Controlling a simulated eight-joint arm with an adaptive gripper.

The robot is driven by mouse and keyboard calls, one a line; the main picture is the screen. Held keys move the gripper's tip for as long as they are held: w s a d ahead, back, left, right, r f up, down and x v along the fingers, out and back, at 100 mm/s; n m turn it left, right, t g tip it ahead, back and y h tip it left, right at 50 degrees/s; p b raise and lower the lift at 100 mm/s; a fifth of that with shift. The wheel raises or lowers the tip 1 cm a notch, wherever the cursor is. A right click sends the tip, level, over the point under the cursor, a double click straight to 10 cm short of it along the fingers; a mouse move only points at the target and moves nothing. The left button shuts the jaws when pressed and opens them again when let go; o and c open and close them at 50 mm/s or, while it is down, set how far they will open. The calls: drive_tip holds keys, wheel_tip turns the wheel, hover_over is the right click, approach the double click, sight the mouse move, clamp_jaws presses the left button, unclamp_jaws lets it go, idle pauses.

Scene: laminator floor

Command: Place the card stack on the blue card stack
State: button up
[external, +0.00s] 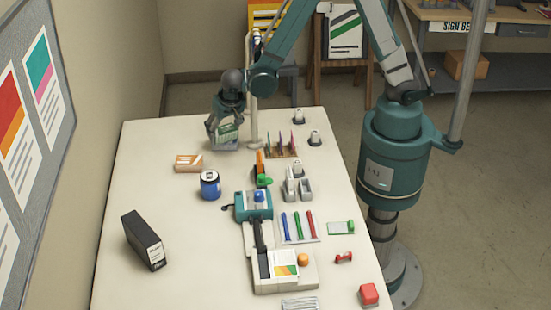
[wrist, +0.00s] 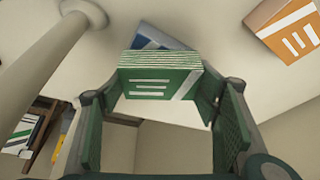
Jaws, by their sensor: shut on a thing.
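A green card stack (wrist: 155,82) with white lines is held between the fingers of my gripper (wrist: 163,92). The green card stack also shows in the external view (external: 228,132), at the far left of the table. My gripper there (external: 226,124) points down with its fingers at the stack's sides. The blue card stack (wrist: 150,39) shows just beyond the green stack in the wrist view, mostly hidden behind it. In the external view a pale blue-grey edge (external: 224,146) shows under the green stack. I cannot tell whether the two stacks touch.
An orange card stack (external: 188,163) lies nearby, also in the wrist view (wrist: 290,27). A pale post (external: 253,95) stands close to my gripper's right. A card rack (external: 281,147) and a blue tin (external: 210,184) stand nearer the camera.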

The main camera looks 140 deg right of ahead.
drive_tip(key=shift+f, duration=0.15)
drive_tip(key=o, duration=1)
drive_tip(key=shift+r, duration=0.25)
drive_tip(key=shift+p+v, duration=0.55)
drive_tip(key=shift+v, duration=5.4)
drive_tip(key=shift+a, duration=0.1)
